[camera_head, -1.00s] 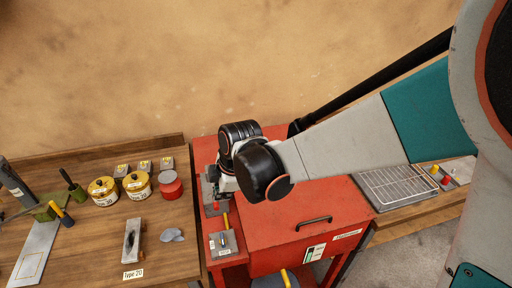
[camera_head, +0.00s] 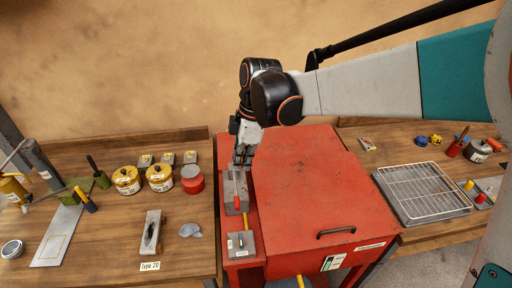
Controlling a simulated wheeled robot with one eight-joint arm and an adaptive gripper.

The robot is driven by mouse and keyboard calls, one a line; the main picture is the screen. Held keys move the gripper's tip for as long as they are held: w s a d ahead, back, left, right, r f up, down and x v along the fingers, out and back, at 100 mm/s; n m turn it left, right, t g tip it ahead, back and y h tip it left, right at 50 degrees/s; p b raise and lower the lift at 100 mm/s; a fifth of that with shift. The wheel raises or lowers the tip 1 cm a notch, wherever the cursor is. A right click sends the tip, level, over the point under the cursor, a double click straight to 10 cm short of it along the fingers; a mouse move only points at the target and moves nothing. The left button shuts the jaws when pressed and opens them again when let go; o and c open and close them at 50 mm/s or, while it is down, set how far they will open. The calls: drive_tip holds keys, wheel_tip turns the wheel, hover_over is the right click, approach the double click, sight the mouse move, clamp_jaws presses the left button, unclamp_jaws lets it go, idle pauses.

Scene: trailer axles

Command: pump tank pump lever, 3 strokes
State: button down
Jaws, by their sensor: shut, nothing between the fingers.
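The tank (camera_head: 308,185) is a large red box with a flat lid and a black handle at its front. On its left ledge is a grey block (camera_head: 235,188) with a small red part (camera_head: 237,203) at its front. In front of it is a grey plate (camera_head: 243,245) with a small dark toggle-like part, and a yellow rod (camera_head: 246,222) stands by its back edge. I cannot tell for sure which part is the pump lever. My gripper (camera_head: 242,162) points down over the back of the grey block, shut and empty. Whether it touches the block is unclear.
On the left bench are yellow tins (camera_head: 126,180), a red tin (camera_head: 192,180), a plane-like tool (camera_head: 152,232) and a green clamp stand (camera_head: 62,192). On the right bench are a wire rack tray (camera_head: 420,192) and several small items. The tank lid is clear.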

sight(237, 204)
drive_tip(key=a+f, duration=0.1)
drive_tip(key=f, duration=0.3)
drive_tip(key=f+b, duration=0.1)
drive_tip(key=f, duration=0.4)
drive_tip(key=a+f+b, duration=0.1)
drive_tip(key=f, duration=0.3)
drive_tip(key=shift+s+a+f, duration=0.3)
drive_tip(key=shift+a+f, duration=0.05)
drive_tip(key=shift+f, duration=0.05)
drive_tip(key=f+t+b, duration=0.2)
drive_tip(key=f+b, duration=0.3)
drive_tip(key=shift+s+d+f+t+y, duration=0.1)
drive_tip(key=shift+s+f+t+y, duration=0.05)
drive_tip(key=shift+s+t+y, duration=0.2)
drive_tip(key=shift+f+b, duration=0.7)
drive_tip(key=shift+b, duration=0.05)
